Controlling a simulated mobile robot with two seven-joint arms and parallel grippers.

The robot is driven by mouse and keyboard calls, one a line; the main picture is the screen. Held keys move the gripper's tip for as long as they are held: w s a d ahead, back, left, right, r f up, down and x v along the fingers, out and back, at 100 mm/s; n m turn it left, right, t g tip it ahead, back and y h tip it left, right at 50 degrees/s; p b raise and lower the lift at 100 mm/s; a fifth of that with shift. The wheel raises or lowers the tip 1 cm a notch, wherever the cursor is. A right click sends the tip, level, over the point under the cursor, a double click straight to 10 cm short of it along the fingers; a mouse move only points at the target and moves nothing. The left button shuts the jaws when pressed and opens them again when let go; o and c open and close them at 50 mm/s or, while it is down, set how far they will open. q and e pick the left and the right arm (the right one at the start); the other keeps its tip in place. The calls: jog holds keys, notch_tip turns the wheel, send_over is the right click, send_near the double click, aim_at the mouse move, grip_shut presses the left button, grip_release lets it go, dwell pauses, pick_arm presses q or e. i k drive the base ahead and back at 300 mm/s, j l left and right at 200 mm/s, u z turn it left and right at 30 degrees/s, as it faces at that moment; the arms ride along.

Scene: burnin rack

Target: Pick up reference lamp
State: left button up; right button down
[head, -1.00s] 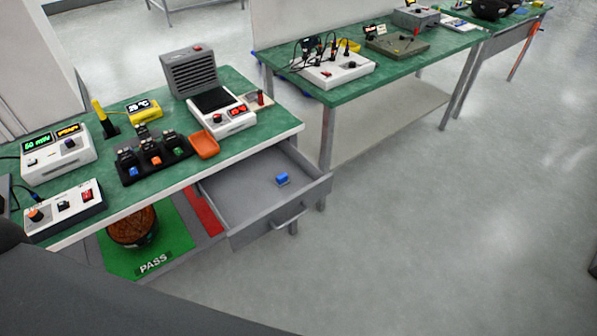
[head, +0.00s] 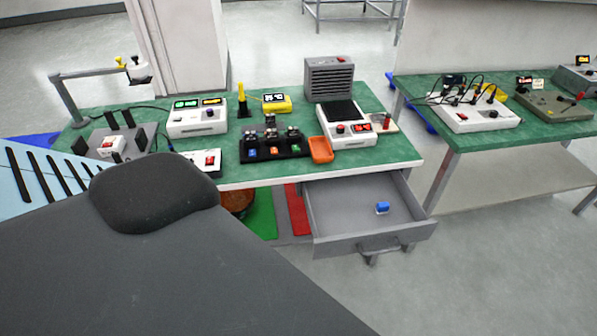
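A black holder (head: 263,155) on the bench top carries several small dark units with blue, orange and green fronts. Neither of my grippers is in view. A large dark grey part of my own body fills the lower left and hides the bench's front left.
The green bench (head: 225,168) also holds an orange tray (head: 321,150), a white device with red displays (head: 345,128), a grey vented box (head: 329,80) and a white meter (head: 197,118). A second bench (head: 470,138) stands right. Floor is clear at lower right.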

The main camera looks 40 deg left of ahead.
aim_at(118, 143)
jog(key=u, duration=2.6)
jog(key=i+j, duration=0.3)
jog(key=i+j+z, duration=0.15)
jog(key=i+j, duration=0.15)
jog(key=j, duration=0.15)
jog(key=i+j, duration=0.25)
jog(key=j, duration=0.15)
jog(key=i+j+z, duration=0.1)
jog(key=i+j, duration=0.2)
jog(key=i+j+z, duration=0.1)
jog(key=i+j, duration=0.15)
jog(key=j, duration=0.25)
